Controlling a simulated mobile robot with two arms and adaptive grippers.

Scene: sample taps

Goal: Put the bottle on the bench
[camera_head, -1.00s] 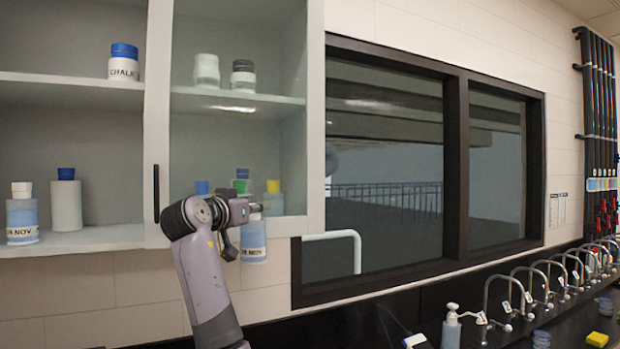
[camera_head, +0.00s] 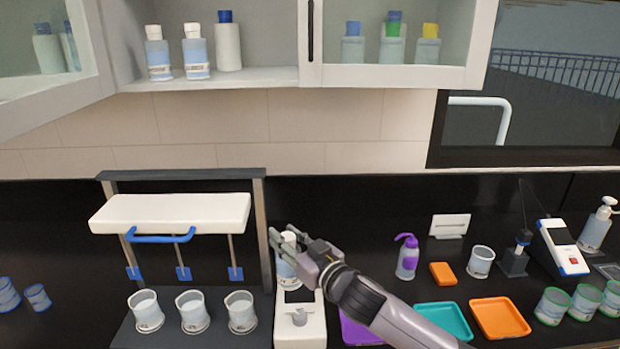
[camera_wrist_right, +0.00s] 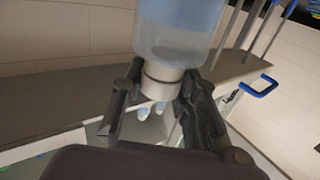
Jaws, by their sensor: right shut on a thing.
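The bottle (camera_head: 287,272), pale blue with a white cap, is in my right gripper (camera_head: 291,243) in the head view, over the back of the black bench (camera_head: 350,262), behind a white device. In the right wrist view the gripper fingers (camera_wrist_right: 158,100) are shut around its white cap, and the blue body (camera_wrist_right: 180,28) points away from the palm. The head view shows the bottle roughly upright. I cannot tell whether its base touches anything. My left gripper is not in view.
A white device (camera_head: 300,330) stands in front of the bottle. A stand with a white board (camera_head: 170,212) and several beakers (camera_head: 194,312) is to the left. A purple-capped wash bottle (camera_head: 407,258) and trays (camera_head: 500,318) are to the right. Cabinet shelves (camera_head: 215,78) with bottles hang above.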

